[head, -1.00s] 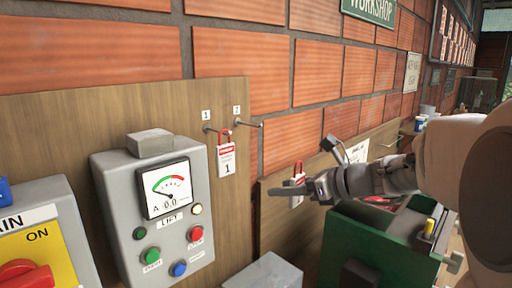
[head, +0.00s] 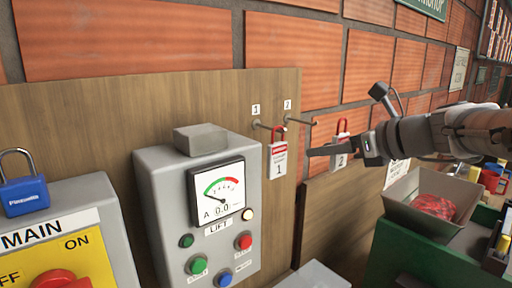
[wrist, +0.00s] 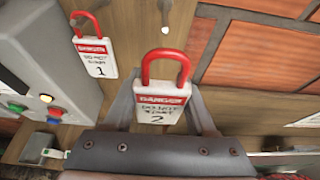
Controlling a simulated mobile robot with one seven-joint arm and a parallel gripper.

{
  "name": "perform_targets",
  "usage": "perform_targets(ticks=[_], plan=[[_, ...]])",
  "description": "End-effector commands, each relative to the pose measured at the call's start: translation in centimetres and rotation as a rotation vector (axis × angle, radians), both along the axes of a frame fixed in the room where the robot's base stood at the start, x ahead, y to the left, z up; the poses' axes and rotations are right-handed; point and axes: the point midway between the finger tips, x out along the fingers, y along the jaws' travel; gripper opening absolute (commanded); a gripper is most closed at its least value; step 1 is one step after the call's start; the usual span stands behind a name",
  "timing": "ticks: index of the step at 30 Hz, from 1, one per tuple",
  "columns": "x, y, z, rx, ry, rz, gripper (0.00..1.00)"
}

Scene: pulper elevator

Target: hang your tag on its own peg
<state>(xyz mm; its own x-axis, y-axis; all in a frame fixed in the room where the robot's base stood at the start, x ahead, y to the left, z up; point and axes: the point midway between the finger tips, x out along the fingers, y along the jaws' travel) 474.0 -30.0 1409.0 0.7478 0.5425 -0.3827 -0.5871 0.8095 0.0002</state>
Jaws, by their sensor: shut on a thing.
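A white tag (head: 341,158) with a red shackle and the number 2 is in my gripper (head: 325,152). It also shows in the wrist view (wrist: 161,108), upright between the two fingers (wrist: 163,100), shackle loop uppermost. The peg labelled 2 (head: 302,121) sticks out bare from the wooden board; a peg end shows above the shackle in the wrist view (wrist: 165,13). The held tag is to the right of and a little below this peg, apart from it. Tag 1 (head: 278,162) hangs by its red shackle on the peg labelled 1 (head: 262,125).
A grey lift control box (head: 165,190) with a meter stands left of the pegs. A yellow MAIN switch box (head: 95,245) with a blue padlock (head: 24,195) is further left. A grey tray (head: 400,200) and green machine (head: 395,250) are below right. The brick wall is behind.

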Motion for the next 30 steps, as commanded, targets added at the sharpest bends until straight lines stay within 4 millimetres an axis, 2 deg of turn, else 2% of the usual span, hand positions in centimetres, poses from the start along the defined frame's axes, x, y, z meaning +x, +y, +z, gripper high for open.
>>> perform_targets(ticks=[30], plan=[[5.0, 3.6, -0.7, 0.0, 0.0, 0.001, 0.03]])
